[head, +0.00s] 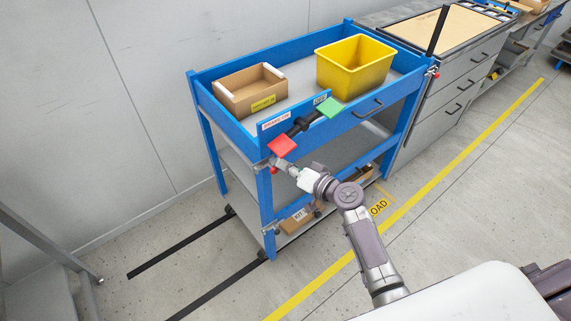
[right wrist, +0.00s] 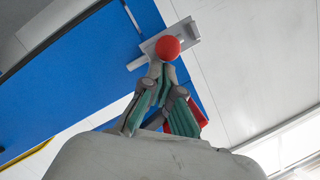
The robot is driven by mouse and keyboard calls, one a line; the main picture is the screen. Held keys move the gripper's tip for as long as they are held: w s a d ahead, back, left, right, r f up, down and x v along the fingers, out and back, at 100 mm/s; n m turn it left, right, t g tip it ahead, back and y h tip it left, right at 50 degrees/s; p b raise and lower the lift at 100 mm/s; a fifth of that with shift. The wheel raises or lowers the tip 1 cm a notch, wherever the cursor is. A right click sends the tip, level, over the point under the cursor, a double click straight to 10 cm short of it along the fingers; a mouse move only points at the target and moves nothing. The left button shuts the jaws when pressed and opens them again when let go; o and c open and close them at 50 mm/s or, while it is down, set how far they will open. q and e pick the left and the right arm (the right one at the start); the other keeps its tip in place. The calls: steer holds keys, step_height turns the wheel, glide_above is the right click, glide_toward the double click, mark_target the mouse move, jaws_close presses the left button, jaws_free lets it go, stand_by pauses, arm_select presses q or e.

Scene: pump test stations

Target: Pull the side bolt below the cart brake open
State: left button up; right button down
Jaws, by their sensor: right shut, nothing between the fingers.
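The blue cart (head: 235,129) stands by the wall. Its brake is a black handle (head: 301,125) on the front rail, between a red plate (head: 283,146) and a green plate (head: 330,107). Below the red plate, at the cart's near left corner post, is the side bolt with a red knob (head: 273,170). In the right wrist view the knob (right wrist: 167,48) shows round against the bolt's grey plate (right wrist: 185,35). My right gripper (head: 282,164) is shut and empty, its fingertips (right wrist: 162,72) close to the knob. Whether they touch it I cannot tell. My left gripper is out of view.
A cardboard box (head: 250,89) and a yellow bin (head: 355,66) stand on the cart's top. Another red knob (head: 436,76) shows at its right corner. A grey drawer bench (head: 455,80) stands beside the cart. The floor left of the yellow line (head: 500,125) is mostly clear.

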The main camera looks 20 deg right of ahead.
steer(key=shift+s+a, duration=0.25)
steer(key=shift+a, duration=0.5)
steer(key=shift+s+a, duration=0.3)
steer(key=shift+a, duration=0.4)
steer(key=shift+s+a, duration=0.25)
steer(key=shift+a, duration=0.5)
